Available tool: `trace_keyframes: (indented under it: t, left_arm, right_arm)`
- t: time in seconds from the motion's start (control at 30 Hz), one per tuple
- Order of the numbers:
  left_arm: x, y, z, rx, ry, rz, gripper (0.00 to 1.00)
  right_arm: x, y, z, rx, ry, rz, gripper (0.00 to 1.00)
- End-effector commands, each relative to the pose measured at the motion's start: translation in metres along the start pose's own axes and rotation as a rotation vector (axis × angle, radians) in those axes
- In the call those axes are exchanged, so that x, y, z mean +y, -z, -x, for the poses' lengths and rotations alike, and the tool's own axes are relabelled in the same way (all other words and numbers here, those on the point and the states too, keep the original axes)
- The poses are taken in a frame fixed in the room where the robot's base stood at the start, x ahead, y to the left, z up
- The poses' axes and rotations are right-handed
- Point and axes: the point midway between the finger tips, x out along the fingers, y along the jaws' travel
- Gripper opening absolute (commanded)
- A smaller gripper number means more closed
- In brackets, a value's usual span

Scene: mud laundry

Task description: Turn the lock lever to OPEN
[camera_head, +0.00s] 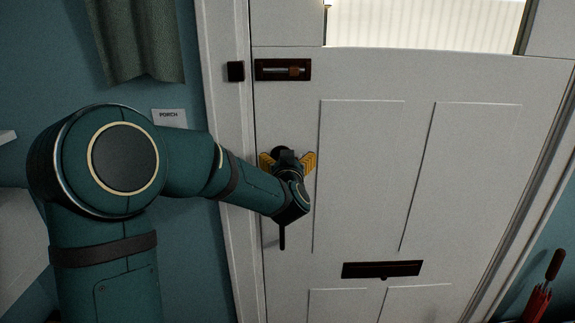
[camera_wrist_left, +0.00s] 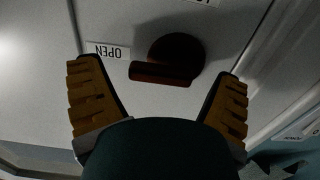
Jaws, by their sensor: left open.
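The lock lever (camera_wrist_left: 160,73) shows in the left wrist view as a dark brown bar on a round dark base on the white door. Its free end points left in that view, close to the upside-down OPEN label (camera_wrist_left: 107,50). My left gripper (camera_head: 287,160) is at the door's left side in the head view, its yellow fingers spread wide. In the left wrist view my left gripper (camera_wrist_left: 158,70) has one finger on each side of the lever, with gaps to both. In the head view my gripper mostly hides the lock. My right gripper is not in view.
A dark bolt (camera_head: 283,70) is above the lock on the white door (camera_head: 360,180). A letter slot (camera_head: 382,269) is lower right. A PORCH sign (camera_head: 170,117) hangs on the left wall. A red umbrella (camera_head: 540,300) stands at lower right.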

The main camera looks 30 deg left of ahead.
Motion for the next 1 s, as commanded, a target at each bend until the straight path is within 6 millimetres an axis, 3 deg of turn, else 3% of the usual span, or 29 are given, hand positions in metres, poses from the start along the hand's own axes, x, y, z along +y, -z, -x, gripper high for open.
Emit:
trace_keyframes:
  t: [0.6, 0.8, 1.0]
  left_arm:
    - [0.001, 0.001, 0.104, 0.001, -0.002, 0.001, 0.91]
    - [0.0, 0.0, 0.117, 0.0, -0.001, 0.001, 0.91]
    - [0.0, 0.0, 0.118, 0.0, -0.001, 0.0, 0.91]
  right_arm:
    - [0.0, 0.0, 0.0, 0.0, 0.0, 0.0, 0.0]
    - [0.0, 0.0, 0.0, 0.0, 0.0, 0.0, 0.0]
    - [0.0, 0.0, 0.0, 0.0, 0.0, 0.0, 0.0]
